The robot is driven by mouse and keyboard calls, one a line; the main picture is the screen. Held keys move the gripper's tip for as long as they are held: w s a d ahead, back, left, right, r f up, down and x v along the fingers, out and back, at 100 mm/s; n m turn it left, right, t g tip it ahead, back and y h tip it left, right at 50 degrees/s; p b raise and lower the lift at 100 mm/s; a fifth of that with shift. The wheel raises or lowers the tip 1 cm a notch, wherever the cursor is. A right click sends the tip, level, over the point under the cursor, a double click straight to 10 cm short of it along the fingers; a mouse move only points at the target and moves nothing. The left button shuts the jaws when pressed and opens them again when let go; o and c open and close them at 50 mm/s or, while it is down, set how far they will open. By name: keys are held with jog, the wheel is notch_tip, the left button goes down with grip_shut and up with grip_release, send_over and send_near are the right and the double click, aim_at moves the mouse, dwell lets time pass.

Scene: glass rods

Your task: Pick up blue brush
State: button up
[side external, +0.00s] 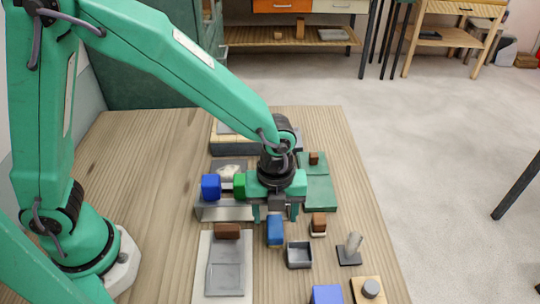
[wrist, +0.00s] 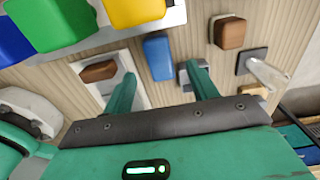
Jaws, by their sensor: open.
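A blue block-like piece (side external: 275,231), which I take for the blue brush, stands in front of my gripper (side external: 275,215). It also shows in the wrist view (wrist: 158,57), lined up with the gap between my fingers. No bristles can be made out on it. My gripper, also seen in the wrist view (wrist: 162,88), points down with its two green fingers apart and nothing held. In the wrist view the blue piece lies just beyond the fingertips; I cannot tell whether they touch it.
Another blue block (side external: 211,187) and a green block (wrist: 62,22) stand beside a yellow one (wrist: 134,10). A brown block (side external: 227,231) sits at a pale tray. A glass rod (side external: 354,243) stands on a dark base. A grey open box (side external: 300,255) and a blue block (side external: 327,294) are nearer.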

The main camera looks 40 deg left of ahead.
aim_at(275, 225)
jog(key=shift+f, duration=0.25)
jog(key=shift+f, duration=2.5)
jog(key=shift+c, duration=0.5)
jog(key=c, duration=1)
